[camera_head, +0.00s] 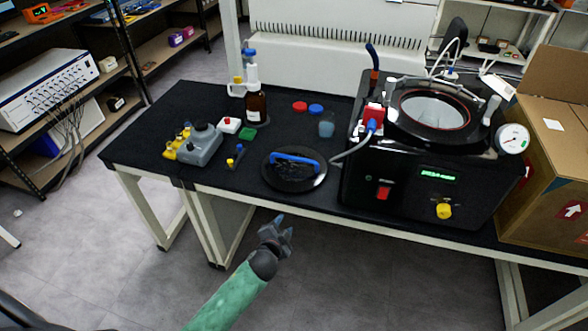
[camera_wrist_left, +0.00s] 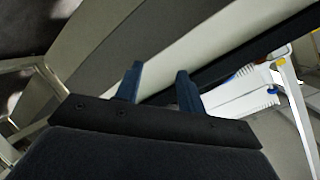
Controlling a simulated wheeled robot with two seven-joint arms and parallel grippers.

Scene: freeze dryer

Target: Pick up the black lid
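The black lid (camera_head: 283,182) lies flat on the black table top, near its front edge and left of the freeze dryer. A blue handle (camera_head: 295,161) arches across its top. My left gripper (camera_head: 284,224) is in front of the table, nearer to me than the lid and apart from it. In the left wrist view its two blue fingers (camera_wrist_left: 158,84) stand apart with nothing between them, so it is open and empty. The lid is not recognisable in the left wrist view. My right gripper is not in view.
The black freeze dryer (camera_head: 405,200) stands close to the right of the lid. A cardboard box (camera_head: 545,200) is at the far right. Left of the lid are a grey container (camera_head: 198,147), a brown bottle (camera_head: 257,105) and small items. The table edge (camera_head: 225,190) lies between gripper and lid.

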